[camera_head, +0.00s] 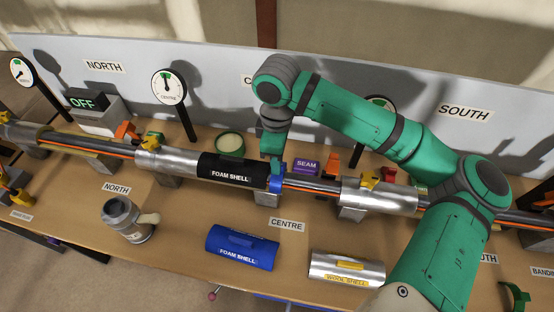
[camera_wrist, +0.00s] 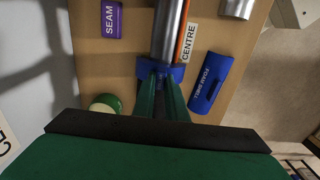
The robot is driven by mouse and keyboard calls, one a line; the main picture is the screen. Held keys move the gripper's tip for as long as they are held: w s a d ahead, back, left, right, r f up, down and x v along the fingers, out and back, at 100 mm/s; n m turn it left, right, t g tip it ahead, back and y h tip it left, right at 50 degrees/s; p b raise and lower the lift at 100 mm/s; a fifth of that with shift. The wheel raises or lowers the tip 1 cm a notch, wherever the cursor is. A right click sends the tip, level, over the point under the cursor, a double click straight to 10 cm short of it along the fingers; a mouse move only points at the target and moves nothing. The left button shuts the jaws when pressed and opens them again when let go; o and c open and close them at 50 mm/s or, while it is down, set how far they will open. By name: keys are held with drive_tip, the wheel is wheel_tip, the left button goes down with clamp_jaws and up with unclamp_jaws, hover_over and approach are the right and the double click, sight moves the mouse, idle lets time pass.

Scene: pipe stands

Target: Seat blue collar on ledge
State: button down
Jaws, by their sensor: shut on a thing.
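The blue collar (camera_head: 276,182) is at the pipe line in the centre section, by the right end of the black foam shell (camera_head: 232,169). A grey stand (camera_head: 266,198) is just below it. My gripper (camera_head: 273,158) reaches down from above and is shut on the collar. In the wrist view the fingers (camera_wrist: 162,92) meet the collar (camera_wrist: 176,72), which lies across the silver pipe (camera_wrist: 168,30). I cannot tell whether the collar rests on anything. No separate ledge can be made out; the gripper and collar hide the spot beneath.
A green tub (camera_head: 230,145) and purple SEAM box (camera_head: 305,166) are behind the pipe. Gauges (camera_head: 168,86) rise at the back.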

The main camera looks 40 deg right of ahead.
drive_tip(key=shift+w+f, duration=0.1)
drive_tip(key=shift+w, duration=0.05)
drive_tip(key=shift+s+d, duration=0.15)
drive_tip(key=shift+s, duration=0.1)
drive_tip(key=shift+w+a+f, duration=0.1)
drive_tip(key=shift+a+f, duration=0.15)
drive_tip(key=c, duration=1.7)
unclamp_jaws()
drive_tip(key=shift+d, duration=0.1)
drive_tip(key=shift+r, duration=0.1)
wheel_tip(320, 180, up, 11)
drive_tip(key=shift+f, duration=0.2)
